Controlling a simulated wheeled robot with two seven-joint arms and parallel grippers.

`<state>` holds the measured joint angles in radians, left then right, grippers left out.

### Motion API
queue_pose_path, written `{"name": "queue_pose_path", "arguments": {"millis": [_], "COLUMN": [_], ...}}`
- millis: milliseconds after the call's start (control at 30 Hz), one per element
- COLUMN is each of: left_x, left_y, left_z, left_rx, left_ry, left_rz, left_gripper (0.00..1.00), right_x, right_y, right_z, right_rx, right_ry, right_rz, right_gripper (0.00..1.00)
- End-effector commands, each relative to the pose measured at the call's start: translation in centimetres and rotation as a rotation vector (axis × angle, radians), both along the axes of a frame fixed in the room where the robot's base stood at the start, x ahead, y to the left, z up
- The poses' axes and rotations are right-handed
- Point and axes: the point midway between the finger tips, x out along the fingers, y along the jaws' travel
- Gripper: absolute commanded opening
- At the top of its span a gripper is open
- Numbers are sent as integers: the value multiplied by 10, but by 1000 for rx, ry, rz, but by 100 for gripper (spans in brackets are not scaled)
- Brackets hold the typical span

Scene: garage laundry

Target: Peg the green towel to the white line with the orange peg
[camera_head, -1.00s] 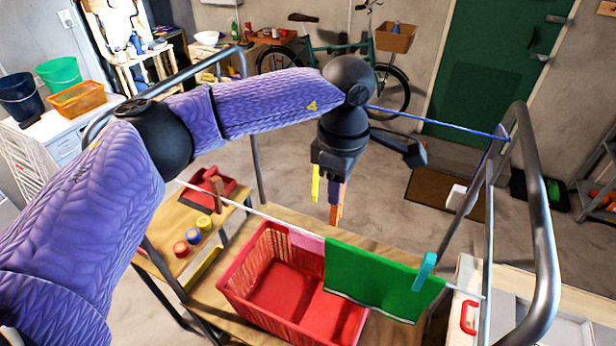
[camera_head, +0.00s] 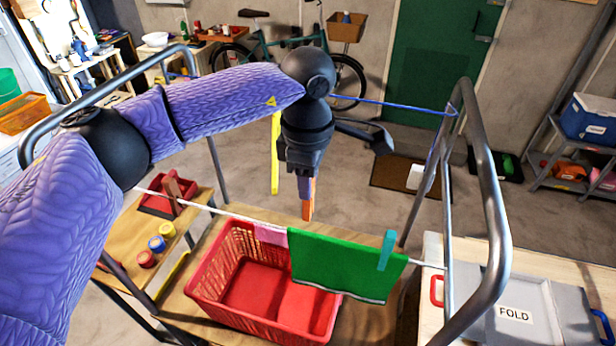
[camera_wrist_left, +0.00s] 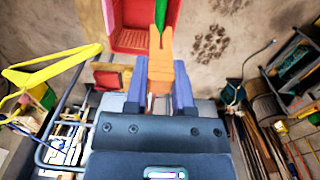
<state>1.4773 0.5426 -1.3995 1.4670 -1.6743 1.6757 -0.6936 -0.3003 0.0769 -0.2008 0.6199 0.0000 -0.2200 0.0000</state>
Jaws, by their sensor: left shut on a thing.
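The green towel (camera_head: 335,268) hangs over the white line (camera_head: 215,210), with a teal peg (camera_head: 386,251) on its right part. My left gripper (camera_head: 306,182) is above and behind the towel's left part, fingers pointing down. It is shut on the orange peg (camera_head: 309,203), whose lower end looks just above the line; the exact gap in depth is unclear. In the left wrist view the orange peg (camera_wrist_left: 160,62) sits between my purple fingertips (camera_wrist_left: 160,88), and the towel (camera_wrist_left: 160,20) shows as a thin green strip beyond it. My right gripper is not in view.
A red basket (camera_head: 205,282) stands on the bench below the line. A pink cloth (camera_head: 270,234) hangs left of the towel and a brown peg (camera_head: 172,188) is farther left. A yellow hanger (camera_wrist_left: 50,70) is beside my gripper. A metal frame (camera_head: 497,220) rises at right.

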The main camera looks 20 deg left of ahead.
Motion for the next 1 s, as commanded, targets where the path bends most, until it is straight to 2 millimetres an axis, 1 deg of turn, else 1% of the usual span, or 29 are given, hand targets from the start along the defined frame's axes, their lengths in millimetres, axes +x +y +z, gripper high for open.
{"name": "queue_pose_path", "arguments": {"millis": [100,1000], "left_x": [0,0], "left_y": [0,0], "left_z": [-8,-53], "left_rx": [0,0], "left_ry": [0,-1], "left_rz": [0,0], "left_gripper": [0,0], "right_x": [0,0], "right_y": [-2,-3], "right_z": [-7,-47], "right_rx": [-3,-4], "right_ry": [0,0], "right_rz": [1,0], "right_gripper": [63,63]}}
